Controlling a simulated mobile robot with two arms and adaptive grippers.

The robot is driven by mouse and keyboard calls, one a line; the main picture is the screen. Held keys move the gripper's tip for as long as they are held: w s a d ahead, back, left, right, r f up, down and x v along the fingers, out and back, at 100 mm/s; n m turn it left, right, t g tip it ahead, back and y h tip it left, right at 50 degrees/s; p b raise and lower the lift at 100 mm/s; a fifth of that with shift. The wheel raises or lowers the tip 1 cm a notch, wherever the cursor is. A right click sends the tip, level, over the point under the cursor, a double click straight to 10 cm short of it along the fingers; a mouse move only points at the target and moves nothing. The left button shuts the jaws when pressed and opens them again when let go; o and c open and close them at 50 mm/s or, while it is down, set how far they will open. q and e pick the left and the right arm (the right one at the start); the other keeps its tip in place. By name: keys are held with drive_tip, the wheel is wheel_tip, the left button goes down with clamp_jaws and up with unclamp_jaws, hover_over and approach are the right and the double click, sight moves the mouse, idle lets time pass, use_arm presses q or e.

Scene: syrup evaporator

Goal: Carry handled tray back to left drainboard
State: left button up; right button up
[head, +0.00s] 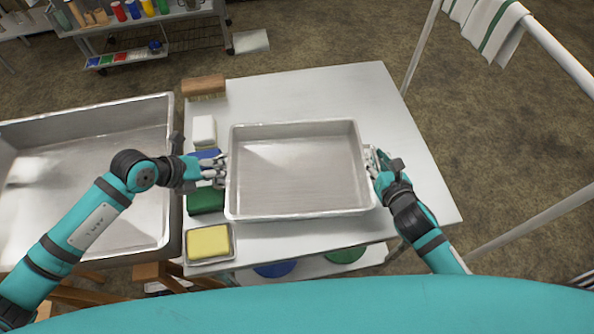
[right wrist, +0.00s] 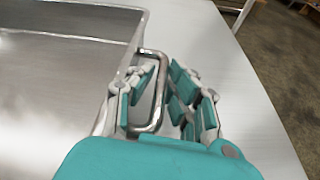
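The handled tray (head: 298,214) is an empty, shallow, rectangular metal pan over the metal table right of the sink. I cannot tell for sure whether it rests on the top. My left gripper (head: 220,170) is at the tray's left end, where the handle is mostly hidden by the fingers; whether they are closed is unclear. My right gripper (head: 370,168) is at the right end. In the right wrist view its fingers (right wrist: 160,88) stand apart, with the tray's wire handle (right wrist: 160,110) between them. The tray's corner (right wrist: 128,60) shows at upper left.
The sink basin (head: 85,115) lies at left. Along the table's (head: 300,88) left edge are a brush (head: 204,86), a white block (head: 204,130), blue and green pads (head: 205,201), and a yellow sponge (head: 208,241) in a small dish. A towel rail (head: 560,52) stands at right.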

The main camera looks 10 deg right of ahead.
use_arm(q)
clamp_jaws()
use_arm(e)
clamp_jaws()
